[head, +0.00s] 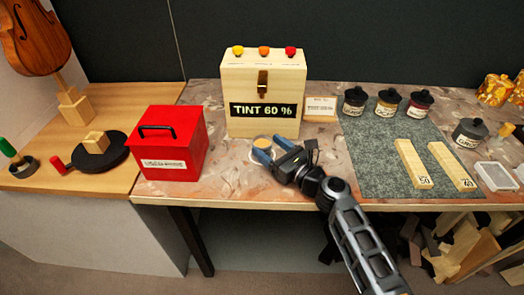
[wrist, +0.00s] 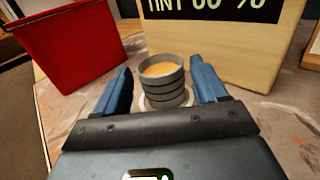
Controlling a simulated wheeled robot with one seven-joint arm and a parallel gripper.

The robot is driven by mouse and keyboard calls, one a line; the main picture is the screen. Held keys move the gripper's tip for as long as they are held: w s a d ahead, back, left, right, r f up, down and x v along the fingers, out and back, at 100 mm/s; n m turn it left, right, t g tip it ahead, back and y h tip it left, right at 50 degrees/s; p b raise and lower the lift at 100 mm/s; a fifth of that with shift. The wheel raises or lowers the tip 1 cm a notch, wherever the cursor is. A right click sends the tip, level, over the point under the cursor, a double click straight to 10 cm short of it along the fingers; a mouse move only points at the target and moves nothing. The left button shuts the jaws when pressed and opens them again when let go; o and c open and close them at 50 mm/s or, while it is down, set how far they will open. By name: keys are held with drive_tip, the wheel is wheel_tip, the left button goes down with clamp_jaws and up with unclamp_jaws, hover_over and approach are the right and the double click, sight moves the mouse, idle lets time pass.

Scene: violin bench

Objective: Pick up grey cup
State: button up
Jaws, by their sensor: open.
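The grey cup (wrist: 163,88) is a ribbed, round cup with amber-coloured contents. In the wrist view it stands upright on a pale round base on the bench, between the two blue fingers of my gripper (wrist: 162,88). Gaps show on both sides, so the fingers do not appear to touch it. In the head view my gripper (head: 272,149) is low over the bench in front of the wooden tint box. There the cup (head: 261,143) is mostly hidden by the fingers, with only its top showing.
The red box (head: 170,145) stands left of the gripper. The wooden tint box (head: 263,95) stands close behind the cup. A grey mat (head: 370,175) with jars and two wooden strips lies to the right. Bare bench (head: 225,185) lies in front.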

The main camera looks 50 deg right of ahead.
sight(257, 137)
drive_tip(key=shift+w+d, duration=0.2)
drive_tip(key=shift+w, duration=1.15)
drive_tip(key=shift+w+d, duration=0.15)
drive_tip(key=shift+w, duration=1.2)
drive_tip(key=c, duration=0.9)
drive_tip(key=shift+c, duration=0.2)
